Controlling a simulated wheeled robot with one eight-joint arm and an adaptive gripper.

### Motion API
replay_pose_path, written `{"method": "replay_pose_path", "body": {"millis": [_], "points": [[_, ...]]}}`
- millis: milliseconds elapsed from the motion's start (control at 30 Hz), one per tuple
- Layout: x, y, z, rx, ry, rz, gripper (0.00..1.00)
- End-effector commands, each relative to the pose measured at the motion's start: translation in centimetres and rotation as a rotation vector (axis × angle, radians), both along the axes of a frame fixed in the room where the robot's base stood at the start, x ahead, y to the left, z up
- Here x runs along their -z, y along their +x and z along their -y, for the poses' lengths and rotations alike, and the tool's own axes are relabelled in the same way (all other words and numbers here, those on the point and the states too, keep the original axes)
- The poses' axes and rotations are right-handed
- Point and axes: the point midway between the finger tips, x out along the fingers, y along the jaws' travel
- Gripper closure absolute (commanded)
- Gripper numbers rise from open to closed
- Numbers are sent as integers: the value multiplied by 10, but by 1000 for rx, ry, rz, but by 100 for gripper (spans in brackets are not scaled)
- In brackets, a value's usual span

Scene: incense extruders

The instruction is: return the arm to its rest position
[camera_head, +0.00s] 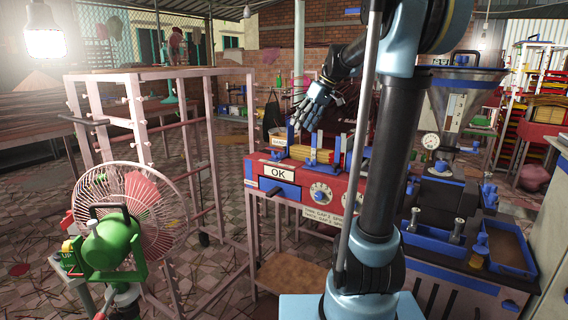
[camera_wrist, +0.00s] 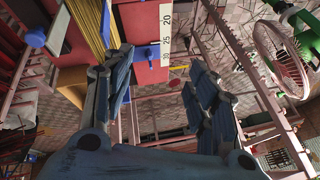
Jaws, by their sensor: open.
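My gripper (camera_head: 314,106) is in the upper middle of the head view, at the end of my raised arm. It hangs above the red machine (camera_head: 325,191) and is apart from it. In the wrist view my gripper (camera_wrist: 160,98) has its two blue-grey fingers spread wide, with nothing between them. The red machine's side with a white ruler scale (camera_wrist: 166,35) shows beyond the fingers. A bundle of yellow sticks (camera_wrist: 92,25) lies on the machine at upper left of the wrist view.
A green fan (camera_head: 110,240) stands at lower left, beside a pink rack (camera_head: 140,120). A machine with a clear hopper (camera_head: 455,105) and a blue tray (camera_head: 508,248) stands at right. Tiled floor shows between the rack and the red machine.

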Motion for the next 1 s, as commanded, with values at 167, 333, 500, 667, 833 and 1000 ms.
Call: {"method": "replay_pose_path", "body": {"millis": [167, 333, 500, 667, 833, 1000], "points": [[25, -53, 11, 88, -52, -29, 47], [52, -100, 22, 176, -102, -52, 47], [83, -145, 36, 269, -150, -69, 47], [115, -186, 51, 359, -193, -80, 47], [153, -227, 67, 456, -238, -88, 47], [194, -266, 82, 555, -279, -89, 47]]}}
